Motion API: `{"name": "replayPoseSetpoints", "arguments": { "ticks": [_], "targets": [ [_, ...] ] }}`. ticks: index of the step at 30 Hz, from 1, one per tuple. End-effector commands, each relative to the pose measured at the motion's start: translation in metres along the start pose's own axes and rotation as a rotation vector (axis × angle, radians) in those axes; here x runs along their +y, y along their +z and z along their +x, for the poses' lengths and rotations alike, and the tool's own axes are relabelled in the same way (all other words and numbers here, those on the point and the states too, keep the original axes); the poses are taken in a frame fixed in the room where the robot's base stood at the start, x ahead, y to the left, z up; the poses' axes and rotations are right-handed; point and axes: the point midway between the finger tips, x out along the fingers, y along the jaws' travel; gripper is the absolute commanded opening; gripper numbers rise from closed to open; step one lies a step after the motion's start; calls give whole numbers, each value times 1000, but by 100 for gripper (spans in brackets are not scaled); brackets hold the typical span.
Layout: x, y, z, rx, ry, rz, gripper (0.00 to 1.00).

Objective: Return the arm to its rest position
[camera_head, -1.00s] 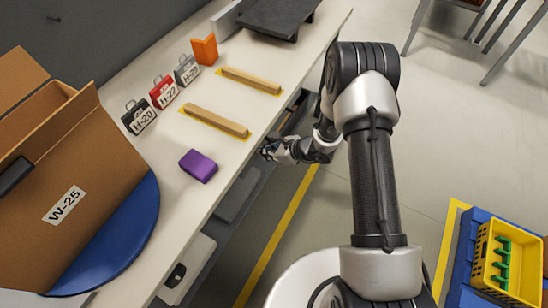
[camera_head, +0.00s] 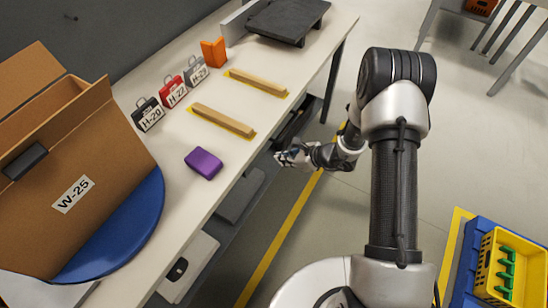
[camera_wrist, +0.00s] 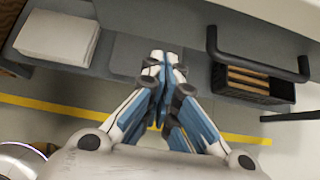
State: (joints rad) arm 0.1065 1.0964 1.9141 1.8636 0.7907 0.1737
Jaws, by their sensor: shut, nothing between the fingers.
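My arm (camera_head: 394,190) stands to the right of the workbench, bent at the elbow. My gripper (camera_head: 285,157) is beside the bench's front edge, lower than the bench top, over the grey lower shelf side. In the wrist view my gripper (camera_wrist: 165,62) has its fingertips together with nothing between them. The gripper looks small and partly dark in the head view.
The workbench (camera_head: 217,175) holds a purple block (camera_head: 203,163), two wooden strips (camera_head: 223,120), labelled bags (camera_head: 149,114) and a cardboard box (camera_head: 75,175). A black crate (camera_wrist: 254,85) sits under the bench. A yellow crate (camera_head: 507,268) is at lower right. The floor between is clear.

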Motion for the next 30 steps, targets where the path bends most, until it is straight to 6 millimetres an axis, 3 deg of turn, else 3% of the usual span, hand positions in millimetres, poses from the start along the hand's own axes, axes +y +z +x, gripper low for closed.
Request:
{"name": "replayPoseSetpoints", "arguments": {
  "ticks": [1,3,9,15,23,26,30],
  "targets": [
    [-2,6,-17,-2,-5,0,0],
    [-2,5,-33,-2,-5,1,0],
    [-1,3,-67,0,-3,0,0],
    [0,2,-79,1,-1,-1,0],
    [0,4,-81,0,1,-8,0],
    [1,20,-90,-8,13,-69,0],
    [13,73,-124,-23,64,-285,0]
  ]
}}
